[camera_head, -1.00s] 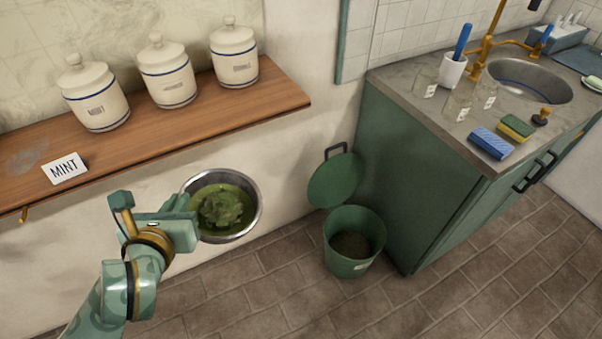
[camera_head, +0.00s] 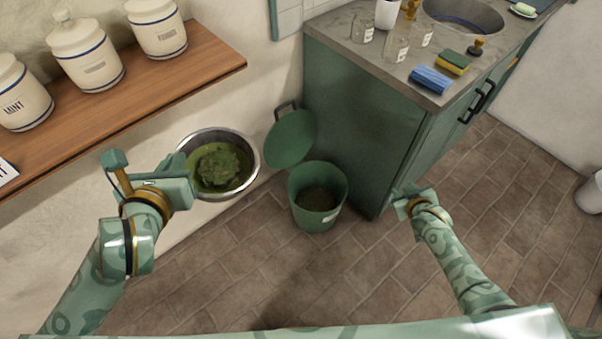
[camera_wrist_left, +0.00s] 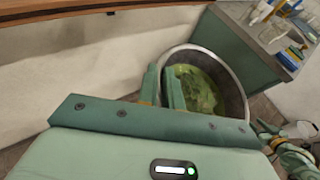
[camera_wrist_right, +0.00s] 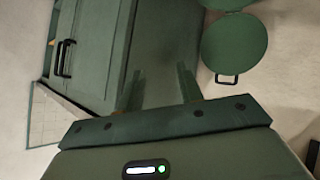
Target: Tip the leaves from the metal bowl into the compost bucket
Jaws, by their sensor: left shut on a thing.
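The metal bowl (camera_head: 254,152) is held in the air, roughly upright, with wet green leaves (camera_head: 219,166) in it. My left gripper (camera_head: 178,170) is shut on the bowl's left rim; the leaves (camera_wrist_left: 197,90) also show in the left wrist view. The green compost bucket (camera_head: 318,211) stands on the floor to the right of and below the bowl. Its lid (camera_head: 291,139) is swung up at the back, and dark matter lies inside. My right gripper (camera_head: 402,200) is empty, right of the bucket; in the right wrist view its fingers (camera_wrist_right: 160,88) stand apart.
A wooden shelf (camera_head: 128,103) with white jars runs along the wall at the left. A green cabinet (camera_head: 355,120) with a stone top stands close behind and right of the bucket. Tiled floor (camera_head: 290,270) in front is clear.

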